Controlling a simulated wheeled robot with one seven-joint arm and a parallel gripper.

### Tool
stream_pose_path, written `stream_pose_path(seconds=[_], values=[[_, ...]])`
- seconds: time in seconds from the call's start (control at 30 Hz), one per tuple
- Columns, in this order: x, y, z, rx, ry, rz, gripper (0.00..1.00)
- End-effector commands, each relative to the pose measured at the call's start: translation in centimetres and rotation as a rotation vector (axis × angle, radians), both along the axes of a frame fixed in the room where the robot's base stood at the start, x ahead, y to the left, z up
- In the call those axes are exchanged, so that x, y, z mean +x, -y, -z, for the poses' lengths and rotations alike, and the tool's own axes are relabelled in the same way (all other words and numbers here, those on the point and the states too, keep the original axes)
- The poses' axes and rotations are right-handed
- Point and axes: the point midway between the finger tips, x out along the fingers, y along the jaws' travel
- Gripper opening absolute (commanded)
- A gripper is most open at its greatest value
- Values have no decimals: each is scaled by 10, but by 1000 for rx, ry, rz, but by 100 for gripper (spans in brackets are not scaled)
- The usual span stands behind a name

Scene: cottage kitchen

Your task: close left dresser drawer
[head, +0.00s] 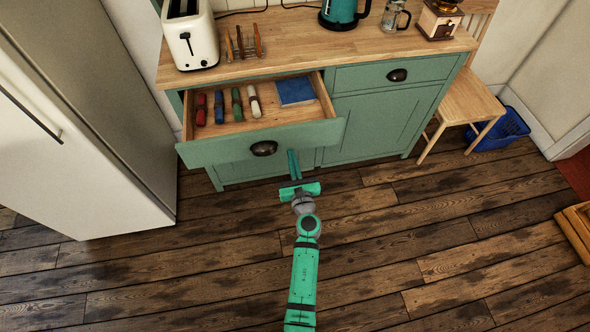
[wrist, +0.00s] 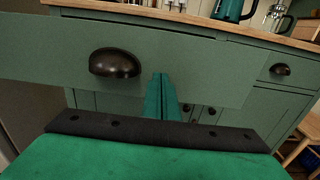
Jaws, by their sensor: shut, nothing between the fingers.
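The left dresser drawer (head: 219,147) is pulled well out of the green dresser (head: 385,120) in the head view. Its front has a dark cup handle (head: 264,148), which also shows in the wrist view (wrist: 115,63). Several coloured items and a blue booklet (head: 295,91) lie inside the drawer. My gripper (head: 293,153) is shut and empty. Its fingertips are close to the drawer front, to the right of the handle; I cannot tell whether they touch it. The wrist view shows the fingers (wrist: 160,77) together in front of the drawer's lower part.
The right drawer (head: 360,76) is shut. A white fridge (head: 90,120) stands to the left. A toaster (head: 188,35), a toast rack and a teal kettle stand on the worktop. A wooden stool (head: 466,100) and a blue basket (head: 500,130) are at the right.

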Motion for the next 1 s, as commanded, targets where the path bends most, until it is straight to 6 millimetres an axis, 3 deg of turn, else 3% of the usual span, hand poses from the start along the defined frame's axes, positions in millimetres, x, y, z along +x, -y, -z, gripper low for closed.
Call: stream_pose_path(seconds=[0.1,0.3,0.8,1.0], values=[[17,-5,-1,0,1,0,0],[31,-9,0,0,0,0,0],[35,-10,0,1,0,1,0],[52,-10,-1,0,1,6,0]])
